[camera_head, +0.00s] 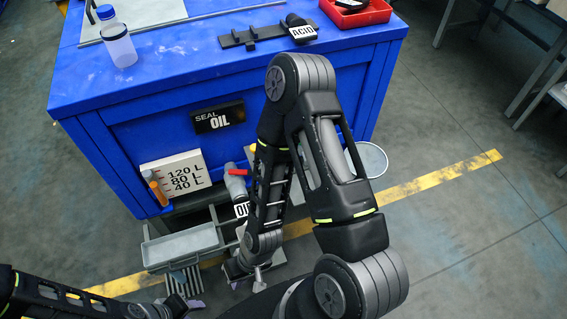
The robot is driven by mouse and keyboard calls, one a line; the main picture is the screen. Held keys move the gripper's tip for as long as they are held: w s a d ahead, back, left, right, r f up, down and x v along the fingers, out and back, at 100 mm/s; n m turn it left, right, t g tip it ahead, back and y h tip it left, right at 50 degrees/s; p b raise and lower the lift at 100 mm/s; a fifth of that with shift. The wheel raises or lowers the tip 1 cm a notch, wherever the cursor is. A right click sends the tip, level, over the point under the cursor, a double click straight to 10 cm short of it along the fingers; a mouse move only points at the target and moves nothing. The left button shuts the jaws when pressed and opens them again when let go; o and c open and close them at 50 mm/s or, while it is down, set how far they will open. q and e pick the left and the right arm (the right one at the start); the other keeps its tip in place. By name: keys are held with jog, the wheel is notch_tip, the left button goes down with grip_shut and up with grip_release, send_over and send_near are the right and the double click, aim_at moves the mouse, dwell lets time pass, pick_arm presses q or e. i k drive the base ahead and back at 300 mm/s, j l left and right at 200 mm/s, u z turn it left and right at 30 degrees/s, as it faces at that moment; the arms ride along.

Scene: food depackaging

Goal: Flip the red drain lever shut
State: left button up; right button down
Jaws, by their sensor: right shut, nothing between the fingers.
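The red drain lever (238,169) shows as a small red piece on top of a grey pipe fitting (236,186), at the front of the blue cabinet, just left of my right forearm. The forearm hides part of the area, and I cannot tell the lever's exact angle. My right gripper (240,271) is low, below the lever and apart from it, shut and empty, small and dark against the floor. My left gripper (182,303) is at the bottom edge, mostly dark and small; its jaws cannot be made out.
The blue cabinet (100,85) bears a SEAL OIL sign (218,118) and a litre scale (176,176). A grey tray (182,246) stands below left of the fitting. A bottle (119,47) and a red bin (356,14) are on top.

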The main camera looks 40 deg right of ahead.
aim_at(249, 172)
jog(key=l+z, duration=0.3)
jog(key=l, duration=1.15)
jog(key=l+z, duration=0.25)
jog(key=l, duration=1.2)
